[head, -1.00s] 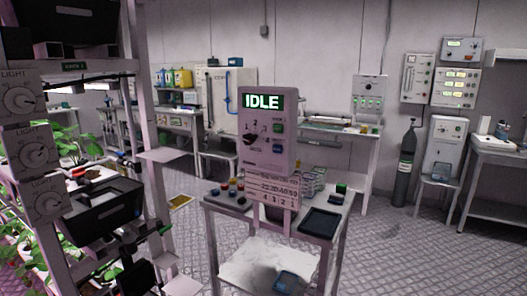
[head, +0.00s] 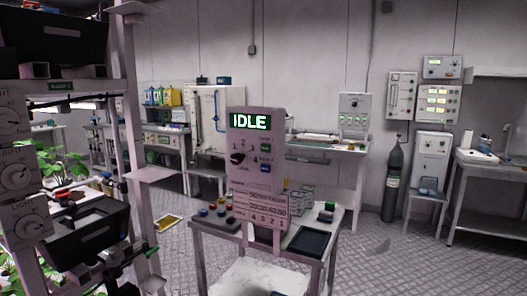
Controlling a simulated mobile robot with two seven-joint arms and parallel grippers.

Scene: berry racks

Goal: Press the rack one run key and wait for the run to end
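A pinkish-grey control panel (head: 256,190) stands upright on a cart in the middle of the head view. Its green-lit display (head: 250,121) reads IDLE. Below the display are a dark selector knob (head: 238,158) on the left, an upper green key (head: 265,147) and a lower blue-green key (head: 264,169) on the right. The lettering beside the keys is too small to read, so I cannot tell which belongs to rack one. Nothing touches the panel face. I cannot make out either of my grippers in the head view.
A rack with light dials (head: 18,174) and plants fills the left side. The cart (head: 228,238) carries coloured buttons and a dark tray (head: 309,241). Benches line the back wall. A grey gas cylinder (head: 393,180) stands at the right. Floor right of the cart is clear.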

